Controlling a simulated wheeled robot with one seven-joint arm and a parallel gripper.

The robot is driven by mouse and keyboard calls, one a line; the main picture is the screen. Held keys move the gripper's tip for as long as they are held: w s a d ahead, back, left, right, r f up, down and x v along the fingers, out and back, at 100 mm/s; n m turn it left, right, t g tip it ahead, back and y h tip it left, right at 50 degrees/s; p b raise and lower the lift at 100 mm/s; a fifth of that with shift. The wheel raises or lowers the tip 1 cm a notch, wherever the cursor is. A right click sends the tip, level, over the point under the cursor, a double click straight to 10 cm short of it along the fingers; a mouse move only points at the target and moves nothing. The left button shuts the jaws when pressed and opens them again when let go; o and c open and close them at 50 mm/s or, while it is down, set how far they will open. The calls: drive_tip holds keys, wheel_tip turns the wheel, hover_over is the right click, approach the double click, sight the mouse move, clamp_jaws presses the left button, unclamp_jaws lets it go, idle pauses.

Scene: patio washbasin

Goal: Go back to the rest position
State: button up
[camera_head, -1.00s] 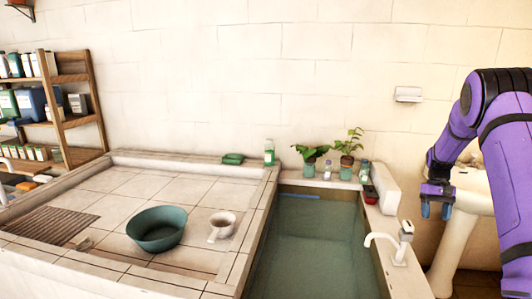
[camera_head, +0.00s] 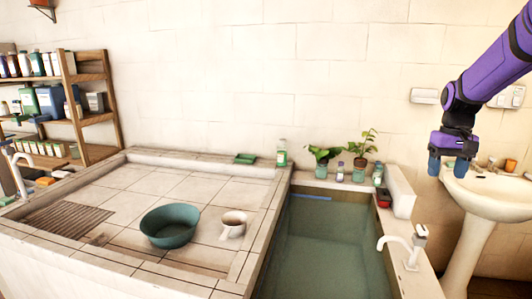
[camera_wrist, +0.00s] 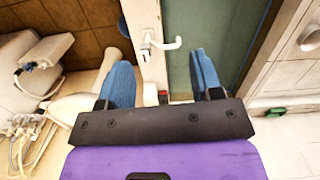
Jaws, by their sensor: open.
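My gripper (camera_head: 448,166) is at the right of the head view, raised in front of the wall and beside the washbasin. Its blue fingers point down. In the wrist view my gripper (camera_wrist: 162,85) shows two blue fingers spread wide apart with nothing between them. The purple arm reaches in from the upper right of the head view.
A pedestal washbasin (camera_head: 490,192) stands at the right. A water-filled tank (camera_head: 325,245) with a white tap (camera_head: 405,245) is left of it. A green bowl (camera_head: 170,226) and a cup (camera_head: 233,224) stand on the tiled counter (camera_head: 130,190). Potted plants (camera_head: 362,145) line the tank's back ledge.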

drive_tip(key=s+a+r+n+t, duration=0.1)
drive_tip(key=s+a+r+t, duration=0.1)
drive_tip(key=s+a+r, duration=0.4)
drive_tip(key=s+a+r+t, duration=0.15)
drive_tip(key=s+a, duration=0.25)
drive_tip(key=s, duration=0.5)
drive_tip(key=s+a+n+t, duration=0.1)
drive_tip(key=s+a, duration=0.5)
drive_tip(key=s, duration=0.7)
drive_tip(key=shift+s+f+t, duration=0.35)
drive_tip(key=shift+f+t, duration=0.05)
drive_tip(key=shift+t, duration=0.35)
